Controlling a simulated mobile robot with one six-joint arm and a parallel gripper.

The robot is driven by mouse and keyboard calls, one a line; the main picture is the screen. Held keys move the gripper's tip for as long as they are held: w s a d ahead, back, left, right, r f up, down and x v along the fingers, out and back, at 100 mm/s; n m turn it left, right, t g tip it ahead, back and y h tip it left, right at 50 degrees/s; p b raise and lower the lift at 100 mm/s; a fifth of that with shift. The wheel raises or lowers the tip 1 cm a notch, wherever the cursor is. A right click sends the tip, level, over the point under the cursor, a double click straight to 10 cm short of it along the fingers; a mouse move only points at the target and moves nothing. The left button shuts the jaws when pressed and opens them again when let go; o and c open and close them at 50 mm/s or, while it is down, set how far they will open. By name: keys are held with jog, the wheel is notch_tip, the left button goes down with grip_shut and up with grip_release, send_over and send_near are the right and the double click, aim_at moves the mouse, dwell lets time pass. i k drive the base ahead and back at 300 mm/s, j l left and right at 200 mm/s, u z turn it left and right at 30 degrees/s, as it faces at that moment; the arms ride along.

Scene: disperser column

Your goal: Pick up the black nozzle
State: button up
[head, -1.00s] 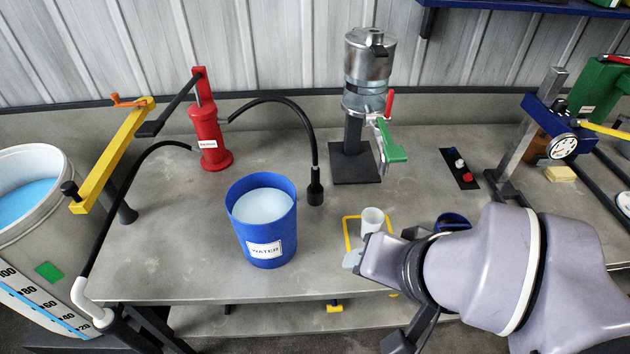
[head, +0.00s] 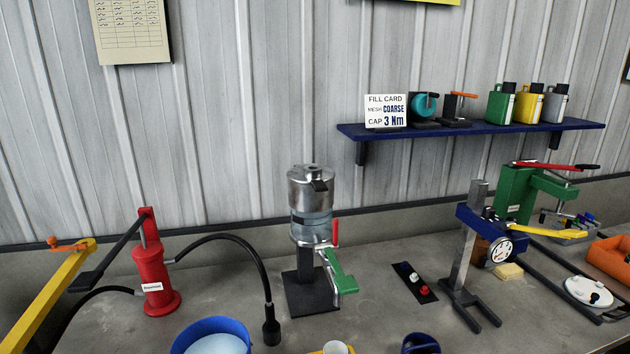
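The black nozzle (head: 271,331) hangs at the end of a curved black hose (head: 256,262) that comes from the red pump (head: 153,274). It hangs just to the right of the blue bucket (head: 177,342) of whitish liquid, apart from it. The bucket is cut off by the bottom edge of the picture. My gripper is not in the head view.
A metal dispenser column (head: 311,205) with a green handle (head: 341,278) stands right of the nozzle. A white cup (head: 336,348) is at the bottom edge. A blue press stand (head: 478,240) is farther right. A blue shelf (head: 485,128) is on the wall.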

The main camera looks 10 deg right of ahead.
aim_at(270, 326)
jog(key=j+z, duration=0.4)
jog(key=k+j+z, duration=0.1)
jog(key=j+z, duration=0.15)
jog(key=z, duration=0.15)
jog(key=k+j+z, duration=0.1)
jog(key=j+z, duration=0.2)
jog(key=z, duration=0.15)
jog(key=k+j+z, duration=0.15)
jog(key=z, duration=0.25)
jog(key=i+j, duration=0.15)
jog(key=j, duration=0.2)
jog(key=i+j, duration=0.1)
jog(key=j, duration=0.2)
